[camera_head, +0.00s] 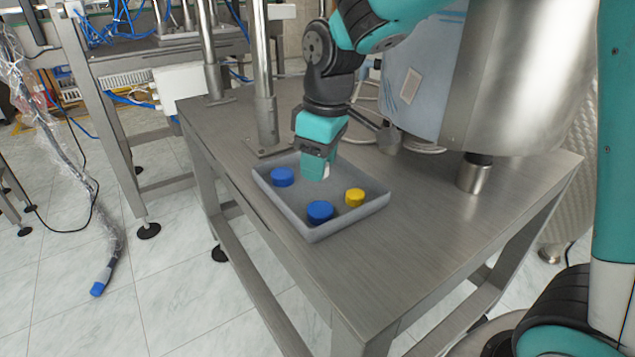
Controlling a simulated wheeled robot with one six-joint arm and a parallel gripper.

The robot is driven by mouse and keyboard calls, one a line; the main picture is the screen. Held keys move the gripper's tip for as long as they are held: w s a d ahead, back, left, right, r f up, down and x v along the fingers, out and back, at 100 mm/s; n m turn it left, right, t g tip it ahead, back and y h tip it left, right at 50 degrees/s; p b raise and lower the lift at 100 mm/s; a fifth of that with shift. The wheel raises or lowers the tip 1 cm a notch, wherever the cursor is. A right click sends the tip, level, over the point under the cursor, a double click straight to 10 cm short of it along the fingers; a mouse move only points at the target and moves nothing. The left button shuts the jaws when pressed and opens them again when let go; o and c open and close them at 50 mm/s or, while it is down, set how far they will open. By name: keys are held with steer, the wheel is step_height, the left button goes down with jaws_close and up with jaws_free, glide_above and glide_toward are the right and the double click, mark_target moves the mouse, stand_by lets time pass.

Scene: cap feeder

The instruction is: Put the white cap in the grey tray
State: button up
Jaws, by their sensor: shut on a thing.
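The grey tray (353,225) lies on the metal table, with two blue caps, one at the left (282,177) and one at the front (320,211), and a yellow cap (355,197) in it. My gripper (320,172) points down over the back part of the tray. It is shut on the white cap (326,171), of which only a small part shows at the fingertips. The fingers hide the rest of the cap. I cannot tell whether the cap touches the tray floor.
The metal table (430,235) is bare to the right of the tray. A metal post (265,105) stands behind the tray's left side. A large steel drum (520,80) stands at the back right, with a short leg (474,175) on the table.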

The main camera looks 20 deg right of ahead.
steer(key=shift+f+b, duration=0.35)
steer(key=shift+f, duration=1.3)
steer(key=shift+f, duration=0.15)
steer(key=o, duration=0.9)
steer(key=shift+c, duration=0.2)
steer(key=r+p, duration=0.1)
steer(key=r, duration=0.3)
steer(key=r+p, duration=0.1)
steer(key=r, duration=0.3)
steer(key=s+d+r+p, duration=0.1)
steer(key=r+p, duration=0.1)
steer(key=r, duration=0.2)
steer(key=s+a+f+m+y, duration=0.1)
steer(key=s+a, duration=0.2)
steer(key=s, duration=0.7)
steer(key=s+a+f+m+g+y, duration=0.1)
steer(key=s+a+f+y, duration=0.1)
steer(key=s, duration=0.7)
steer(key=shift+s+a+f, duration=0.3)
steer(key=shift+s+a, duration=0.1)
